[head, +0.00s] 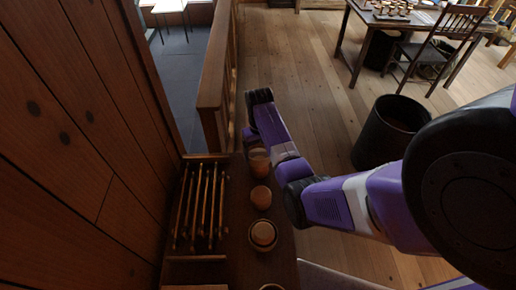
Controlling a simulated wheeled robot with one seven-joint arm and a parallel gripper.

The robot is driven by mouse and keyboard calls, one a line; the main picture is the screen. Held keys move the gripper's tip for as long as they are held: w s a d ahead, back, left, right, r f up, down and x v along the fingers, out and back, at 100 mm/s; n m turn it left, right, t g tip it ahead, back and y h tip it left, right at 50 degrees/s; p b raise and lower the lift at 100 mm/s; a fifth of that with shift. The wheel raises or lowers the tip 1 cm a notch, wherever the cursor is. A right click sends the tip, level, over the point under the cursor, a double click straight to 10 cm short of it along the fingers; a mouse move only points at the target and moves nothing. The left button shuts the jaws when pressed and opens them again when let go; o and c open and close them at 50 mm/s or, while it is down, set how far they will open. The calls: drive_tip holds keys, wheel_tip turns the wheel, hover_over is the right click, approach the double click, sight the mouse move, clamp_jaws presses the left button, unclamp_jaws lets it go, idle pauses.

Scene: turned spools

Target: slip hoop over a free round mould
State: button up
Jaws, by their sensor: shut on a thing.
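Several round, orange-brown wooden moulds stand in a row on a narrow dark bench. The far mould (259,165) is next to my gripper (255,146), which is small and partly hidden by my purple arm. My gripper is shut on the hoop (259,153), a pale band at the far mould's top; I cannot tell whether it is around the mould or just above it. The middle mould (260,196) shows no band. The nearer mould (263,232) has a pale ring around it, low down. Another round piece (271,287) is cut off by the bottom edge.
A rack of slim wooden rods (201,207) lies left of the moulds, beside a wooden panel wall (75,150). A wooden rail (214,85) stands beyond the bench. A black bin (390,130) stands on the floor at right. A table and chair (440,50) are farther back.

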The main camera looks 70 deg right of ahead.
sight(259, 159)
drive_tip(key=shift+f+b, duration=2.05)
drive_tip(key=shift+f, duration=0.95)
drive_tip(key=shift+s+f+p, duration=0.1)
drive_tip(key=shift+f+p, duration=0.05)
drive_tip(key=shift+p, duration=0.15)
drive_tip(key=o, duration=1.2)
drive_tip(key=shift+r+p, duration=0.75)
drive_tip(key=shift+p, duration=0.1)
drive_tip(key=shift+r+p, duration=1.1)
drive_tip(key=shift+r, duration=2.4)
